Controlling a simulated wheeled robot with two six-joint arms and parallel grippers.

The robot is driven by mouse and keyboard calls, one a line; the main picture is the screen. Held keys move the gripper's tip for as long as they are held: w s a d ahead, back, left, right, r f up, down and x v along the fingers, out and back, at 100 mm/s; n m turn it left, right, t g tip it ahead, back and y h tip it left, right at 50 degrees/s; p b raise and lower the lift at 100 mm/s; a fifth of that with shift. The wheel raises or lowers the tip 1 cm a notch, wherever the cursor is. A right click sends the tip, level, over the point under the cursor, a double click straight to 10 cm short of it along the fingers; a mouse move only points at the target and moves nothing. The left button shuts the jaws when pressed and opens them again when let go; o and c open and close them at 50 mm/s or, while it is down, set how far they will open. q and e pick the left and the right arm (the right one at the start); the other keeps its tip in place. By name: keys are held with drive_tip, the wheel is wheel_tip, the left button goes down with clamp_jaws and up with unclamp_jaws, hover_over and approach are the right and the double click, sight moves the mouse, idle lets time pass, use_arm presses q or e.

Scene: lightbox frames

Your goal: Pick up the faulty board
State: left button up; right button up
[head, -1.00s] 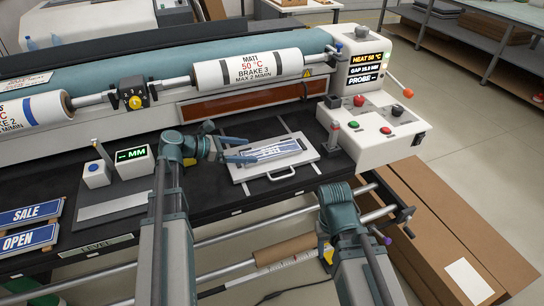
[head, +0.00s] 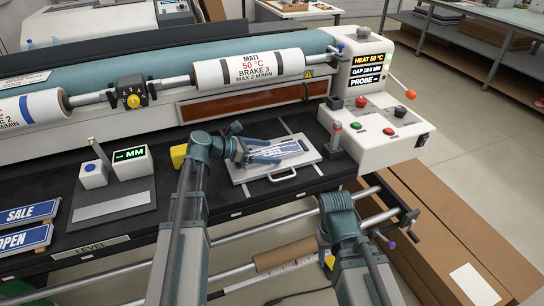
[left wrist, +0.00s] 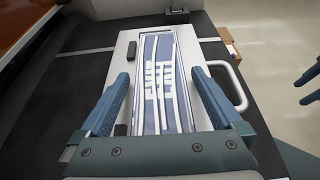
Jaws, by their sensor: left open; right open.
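A blue-and-white printed board (head: 293,147) lies flat on a pale plate with a handle (head: 294,174), on the black bench. Whether this is the faulty board I cannot tell from its look. My left gripper (head: 272,153) is open above the plate, its fingers partly covering the board. In the left wrist view the board (left wrist: 158,72) runs lengthwise between the two spread fingers, with nothing gripped. My right gripper (left wrist: 305,88) is open and empty at the right edge of the left wrist view, away from the plate; its arm hangs in front of the bench in the head view.
SALE (head: 30,213) and OPEN (head: 25,238) signs lie at the left. An MM readout box (head: 131,162) and a yellow block (head: 178,156) stand left of the plate. A control box (head: 376,135) stands right of it. Rollers run behind; rails run along the front.

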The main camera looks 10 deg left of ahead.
use_arm(q)
drive_tip(key=c, duration=1.3)
drive_tip(key=shift+r, duration=0.15)
